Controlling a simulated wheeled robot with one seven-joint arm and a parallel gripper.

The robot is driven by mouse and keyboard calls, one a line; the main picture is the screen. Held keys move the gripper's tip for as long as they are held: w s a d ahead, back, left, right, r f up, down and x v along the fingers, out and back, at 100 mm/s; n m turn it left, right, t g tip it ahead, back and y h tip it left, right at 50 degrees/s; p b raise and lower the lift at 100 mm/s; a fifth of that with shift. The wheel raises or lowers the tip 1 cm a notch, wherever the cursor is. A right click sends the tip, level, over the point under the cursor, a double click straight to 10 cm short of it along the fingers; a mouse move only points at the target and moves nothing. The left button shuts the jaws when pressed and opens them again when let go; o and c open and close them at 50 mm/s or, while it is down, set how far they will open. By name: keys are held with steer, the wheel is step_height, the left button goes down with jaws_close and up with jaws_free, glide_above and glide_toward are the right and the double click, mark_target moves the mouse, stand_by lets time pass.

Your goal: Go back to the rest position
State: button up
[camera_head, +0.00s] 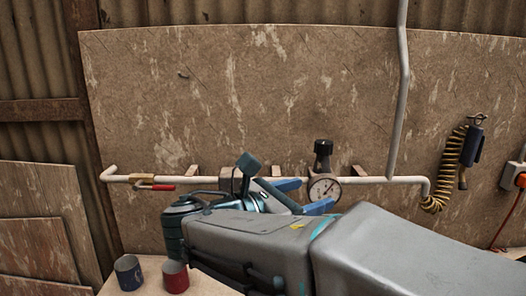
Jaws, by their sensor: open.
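My gripper (308,195) is at the middle of the head view, beyond my grey arm, which reaches in from the lower right.
A blue cup (129,273) and a red cup (175,277) stand on a pale surface (210,286) at lower left. A pipe (390,181) with a red-handled valve (156,187) crosses the wall board (290,90). A coiled hose (450,170) hangs at right.

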steer(key=s+d+f+m+g+y, duration=0.2)
steer(key=s+d+f+m+g, duration=0.15)
steer(key=d+f, duration=0.2)
steer(key=s+d+f+m+g+y, duration=0.25)
steer(key=d+f+m, duration=0.2)
steer(key=f, duration=0.25)
steer(key=s+a+f+m+y, duration=0.2)
steer(key=s+f+m+y, duration=0.4)
steer(key=m, duration=1)
step_height(320, 180, down, 4)
steer(key=y, duration=0.3)
steer(key=shift+g, duration=0.4)
steer(key=shift+s+y, duration=0.1)
steer(key=shift+y, duration=0.15)
